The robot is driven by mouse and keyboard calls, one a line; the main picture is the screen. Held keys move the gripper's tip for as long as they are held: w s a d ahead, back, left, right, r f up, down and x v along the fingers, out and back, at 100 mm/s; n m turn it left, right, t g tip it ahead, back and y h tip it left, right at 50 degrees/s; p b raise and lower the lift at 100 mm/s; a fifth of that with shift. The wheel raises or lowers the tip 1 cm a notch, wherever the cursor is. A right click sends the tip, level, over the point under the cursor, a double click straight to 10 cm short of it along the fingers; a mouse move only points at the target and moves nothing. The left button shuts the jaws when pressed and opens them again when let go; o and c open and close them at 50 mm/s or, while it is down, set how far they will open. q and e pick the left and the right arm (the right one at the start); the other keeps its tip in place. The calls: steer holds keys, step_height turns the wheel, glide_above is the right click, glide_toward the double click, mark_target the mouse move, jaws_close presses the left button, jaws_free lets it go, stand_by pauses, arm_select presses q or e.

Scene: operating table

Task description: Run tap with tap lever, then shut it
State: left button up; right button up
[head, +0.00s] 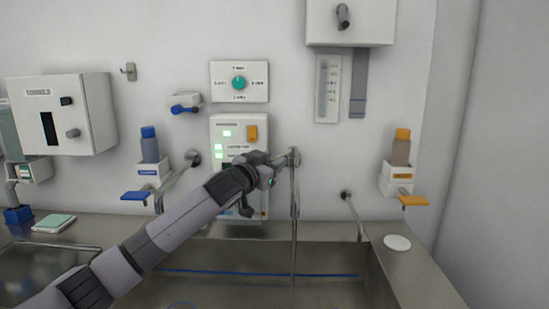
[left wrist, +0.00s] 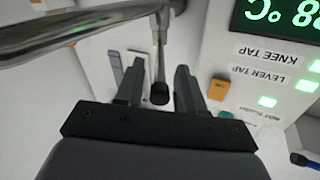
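The middle wall tap has a metal spout (head: 294,185) that comes out over the steel sink. A thin vertical line runs below the spout; I cannot tell whether it is water or metal. My left gripper (head: 268,172) is at this tap's left side, in front of the control panel. In the left wrist view, the tap lever (left wrist: 160,93) shows as a thin rod with a dark knob. The knob lies between the two spread fingers of my left gripper (left wrist: 158,88), with a gap on each side. In the head view my gripper hides the lever. My right gripper is not in view.
The control panel (head: 223,122) has lit green lights and stands close behind my left gripper. Other spouts stand left (head: 176,182) and right (head: 353,213). A blue dispenser lever (head: 135,196) and an orange one (head: 414,201) stick out from the wall. The sink (head: 250,291) lies below.

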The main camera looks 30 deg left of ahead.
arm_select(q)
steer(key=shift+w, duration=0.8)
jaws_close()
steer(key=shift+d+f+b, duration=0.2)
steer(key=shift+d+b, duration=0.1)
steer(key=shift+w+d+r+n+y+b, duration=0.1)
steer(key=shift+d+n+y+b, duration=0.35)
steer(key=shift+y+b, duration=0.25)
steer(key=shift+s+d+r+n+y+b, duration=0.1)
steer(key=shift+d+n+y+b, duration=0.25)
steer(key=shift+n+y+b, duration=0.35)
steer(key=shift+w+d+n+y+b, duration=0.1)
steer(key=shift+d+n+y+b, duration=0.4)
steer(key=shift+y, duration=0.3)
steer(key=shift+a, duration=0.15)
jaws_free()
